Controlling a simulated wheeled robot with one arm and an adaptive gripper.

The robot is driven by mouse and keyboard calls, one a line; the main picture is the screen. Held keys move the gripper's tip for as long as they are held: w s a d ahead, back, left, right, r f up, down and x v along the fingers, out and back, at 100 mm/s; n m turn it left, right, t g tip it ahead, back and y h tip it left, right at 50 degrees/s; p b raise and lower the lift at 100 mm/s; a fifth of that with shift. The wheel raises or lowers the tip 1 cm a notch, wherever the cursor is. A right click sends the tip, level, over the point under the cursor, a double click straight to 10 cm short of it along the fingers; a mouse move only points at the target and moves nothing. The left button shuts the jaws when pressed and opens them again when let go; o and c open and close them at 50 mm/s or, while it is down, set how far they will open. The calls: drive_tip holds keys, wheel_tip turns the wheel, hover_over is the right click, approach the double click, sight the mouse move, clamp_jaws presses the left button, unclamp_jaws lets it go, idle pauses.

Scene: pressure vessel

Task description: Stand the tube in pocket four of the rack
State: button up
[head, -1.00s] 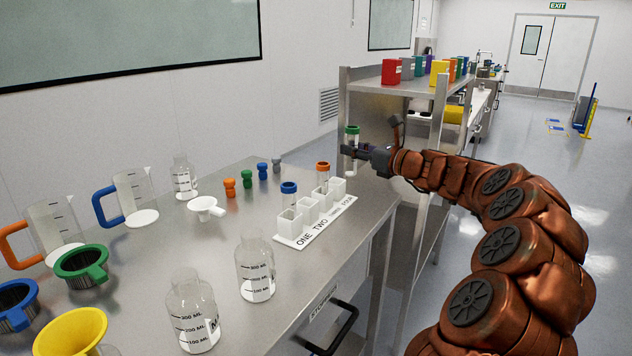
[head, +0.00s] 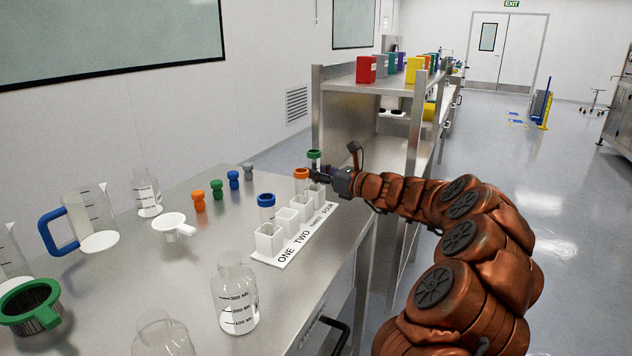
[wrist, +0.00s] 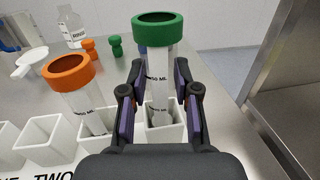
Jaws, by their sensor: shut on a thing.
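My gripper (wrist: 157,100) is shut on the clear tube (wrist: 160,62) with the green collar, which also shows in the head view (head: 314,156). The tube is nearly upright over the far-end pocket, pocket four (wrist: 178,140), of the white rack (head: 283,262). Its lower end appears within that pocket's opening in the wrist view; how deep it sits I cannot tell. My fingers hide part of the pocket. An orange-collared tube (wrist: 70,72) stands in pocket three beside it. A blue-collared tube (head: 266,201) stands at pocket one.
A white funnel (head: 171,223) and several coloured stoppers (head: 216,190) lie left of the rack. A clear bottle (head: 235,298) stands in front of it. A metal shelf unit (head: 318,110) rises close behind my gripper. The bench's right edge runs near the rack.

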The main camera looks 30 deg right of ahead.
drive_tip(key=shift+f, duration=1.15)
drive_tip(key=shift+f, duration=0.1)
drive_tip(key=o, duration=1.1)
drive_tip(key=shift+c, duration=0.2)
drive_tip(key=shift+s+d, duration=0.1)
drive_tip(key=shift+s, duration=0.05)
drive_tip(key=v, duration=1.1)
drive_tip(key=shift+s, duration=0.4)
